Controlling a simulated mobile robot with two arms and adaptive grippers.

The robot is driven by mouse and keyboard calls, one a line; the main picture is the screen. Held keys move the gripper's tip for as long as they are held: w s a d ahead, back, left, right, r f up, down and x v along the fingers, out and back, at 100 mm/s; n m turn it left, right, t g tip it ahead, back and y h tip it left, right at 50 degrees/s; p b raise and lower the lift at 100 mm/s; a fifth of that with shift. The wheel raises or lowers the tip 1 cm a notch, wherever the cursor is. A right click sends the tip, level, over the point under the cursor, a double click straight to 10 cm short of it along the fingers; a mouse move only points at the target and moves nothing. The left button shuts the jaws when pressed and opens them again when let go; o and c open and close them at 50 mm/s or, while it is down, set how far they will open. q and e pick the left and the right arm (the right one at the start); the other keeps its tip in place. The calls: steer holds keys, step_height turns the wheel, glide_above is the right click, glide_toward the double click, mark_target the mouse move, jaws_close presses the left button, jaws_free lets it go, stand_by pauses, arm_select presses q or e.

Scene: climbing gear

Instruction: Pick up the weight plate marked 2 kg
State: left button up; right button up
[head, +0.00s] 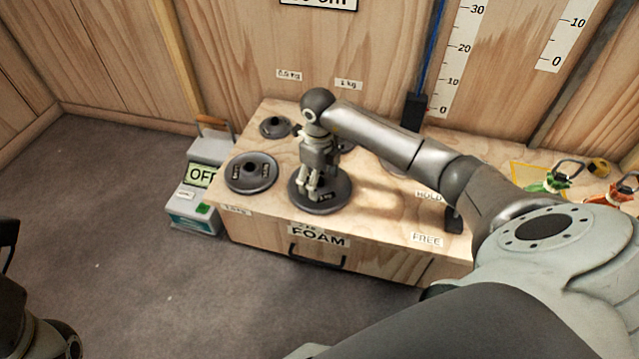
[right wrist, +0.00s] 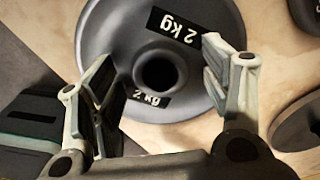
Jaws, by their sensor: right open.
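The 2 kg weight plate (head: 338,192) is a dark grey disc lying on the front of the wooden box top. In the right wrist view the plate (right wrist: 108,22) carries two "2 kg" labels and a raised hub with a dark hole. My right gripper (head: 316,191) is directly over the plate, pointing down, and hides part of it. In the wrist view its open fingers (right wrist: 160,62) stand either side of the hub, with nothing between them gripped. Whether they touch the plate is unclear. Only dark parts of my left arm show at the lower left; its jaws cannot be made out.
A similar dark plate (head: 240,183) lies just left. A smaller plate (head: 273,127) lies behind, and others are partly hidden by my arm. A grey-green case (head: 193,214) stands on the floor at left. Green (head: 545,184) and orange gear lies far right.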

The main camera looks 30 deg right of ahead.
jaws_close()
steer(key=shift+w+r, duration=0.15)
steer(key=shift+r, duration=0.05)
stand_by(0.5)
steer(key=shift+r, duration=0.15)
